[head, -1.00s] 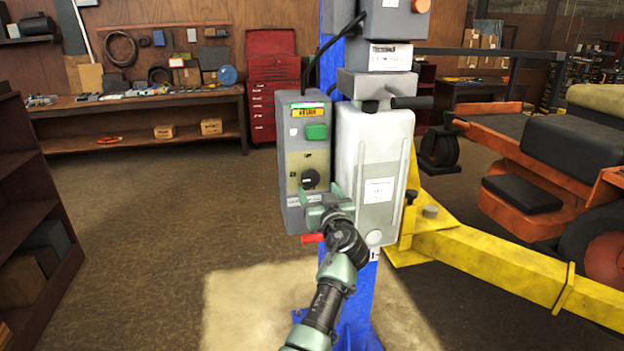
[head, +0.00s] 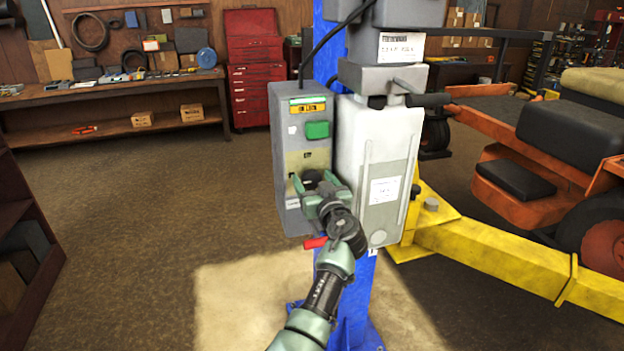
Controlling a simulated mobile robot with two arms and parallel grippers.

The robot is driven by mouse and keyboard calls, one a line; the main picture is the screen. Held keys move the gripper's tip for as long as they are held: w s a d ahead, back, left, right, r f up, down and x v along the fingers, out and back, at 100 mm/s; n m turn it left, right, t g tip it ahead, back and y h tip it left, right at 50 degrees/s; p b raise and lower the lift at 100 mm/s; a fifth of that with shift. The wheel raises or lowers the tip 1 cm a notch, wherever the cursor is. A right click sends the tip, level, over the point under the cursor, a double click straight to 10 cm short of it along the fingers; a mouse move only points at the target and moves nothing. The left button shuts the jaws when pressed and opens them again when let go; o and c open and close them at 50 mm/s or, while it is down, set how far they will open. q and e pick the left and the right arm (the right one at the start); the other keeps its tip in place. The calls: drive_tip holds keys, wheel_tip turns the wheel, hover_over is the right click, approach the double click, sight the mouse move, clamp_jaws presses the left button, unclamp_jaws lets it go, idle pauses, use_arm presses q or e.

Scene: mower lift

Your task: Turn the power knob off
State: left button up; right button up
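The power knob (head: 311,176) is a round black knob low on the front of the grey control box (head: 284,140). The fingers look open, and I see no clear contact. The gripper hides the lower part of the knob, so its pointer direction cannot be read. My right gripper is not in view.
A green button (head: 317,129) sits above the knob, and a red handle (head: 315,243) sits below the box. A white tank (head: 350,150) stands close on the right, against the blue post (head: 364,290). A yellow lift arm (head: 500,253) extends right. The left floor is clear.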

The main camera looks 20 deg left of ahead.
use_arm(q)
drive_tip(key=c, duration=1.3)
drive_tip(key=shift+m+b, duration=0.3)
drive_tip(key=shift+b, duration=0.1)
drive_tip(key=shift+c, duration=0.2)
drive_tip(key=shift+f+m+b, duration=0.1)
drive_tip(key=shift+m+b, duration=0.45)
drive_tip(key=shift+m, duration=0.05)
drive_tip(key=shift+m+b, duration=0.85)
drive_tip(key=shift+m, duration=0.35)
drive_tip(key=m+b, duration=0.1)
drive_tip(key=m, duration=0.1)
drive_tip(key=shift+m, duration=0.4)
drive_tip(key=shift+w+d+m, duration=0.1)
drive_tip(key=shift+m, duration=0.8)
drive_tip(key=m, duration=0.2)
drive_tip(key=shift+m, duration=0.3)
drive_tip(key=m+p, duration=0.1)
drive_tip(key=m, duration=0.4)
drive_tip(key=shift+m+p, duration=0.3)
drive_tip(key=shift+m, duration=0.4)
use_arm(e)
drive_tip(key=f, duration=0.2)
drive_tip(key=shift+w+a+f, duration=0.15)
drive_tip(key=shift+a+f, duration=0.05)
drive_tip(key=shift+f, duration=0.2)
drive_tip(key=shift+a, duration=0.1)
